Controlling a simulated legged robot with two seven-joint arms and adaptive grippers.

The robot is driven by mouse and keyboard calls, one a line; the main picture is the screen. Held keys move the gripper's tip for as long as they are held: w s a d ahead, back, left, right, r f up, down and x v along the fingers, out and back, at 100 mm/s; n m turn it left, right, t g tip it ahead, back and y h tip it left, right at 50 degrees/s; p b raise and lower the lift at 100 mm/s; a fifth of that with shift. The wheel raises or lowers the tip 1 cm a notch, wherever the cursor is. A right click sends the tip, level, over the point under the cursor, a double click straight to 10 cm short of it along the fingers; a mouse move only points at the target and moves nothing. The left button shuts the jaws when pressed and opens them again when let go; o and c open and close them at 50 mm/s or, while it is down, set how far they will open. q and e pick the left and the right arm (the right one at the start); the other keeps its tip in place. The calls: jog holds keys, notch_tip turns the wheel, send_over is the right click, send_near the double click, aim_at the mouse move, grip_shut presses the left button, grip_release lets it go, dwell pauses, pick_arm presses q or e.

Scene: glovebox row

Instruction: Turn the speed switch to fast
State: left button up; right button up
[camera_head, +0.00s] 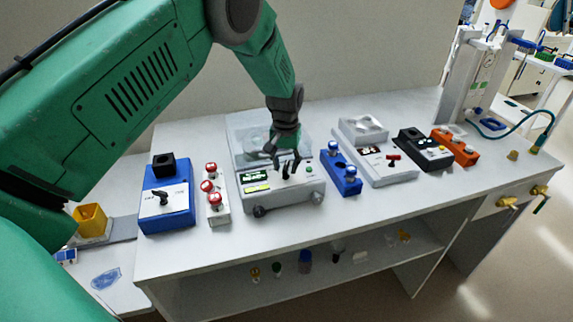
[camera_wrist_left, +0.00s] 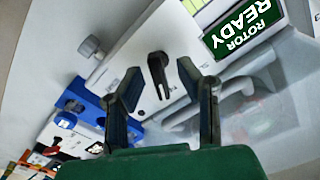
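A grey and white device (camera_head: 254,196) with a clear lid and lit green displays stands at the middle left of the bench. A black lever-like knob (camera_wrist_left: 158,70) sits on its white front panel; I take it for the speed switch, but its labels are too small to read. My left gripper (camera_head: 286,160) hangs over this panel with its fingers apart. In the left wrist view, the two fingers stand on either side of the knob, with gaps showing between them and it. A green display (camera_wrist_left: 238,28) there reads "ROTOR READY". My right gripper is out of view.
A blue box (camera_head: 178,214) with a black knob and a strip of red-capped buttons (camera_head: 216,209) stand left of the device. To its right are a blue block (camera_head: 345,182), a white instrument (camera_head: 388,174), and black (camera_head: 424,150) and orange (camera_head: 455,147) boxes. The bench's front strip is clear.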

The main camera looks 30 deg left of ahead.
aim_at(286, 165)
pick_arm(q)
jog(key=shift+w+r, duration=0.1)
jog(key=shift+r, duration=0.35)
notch_tip(286, 165, up, 11)
dwell(0.5)
dwell(0.4)
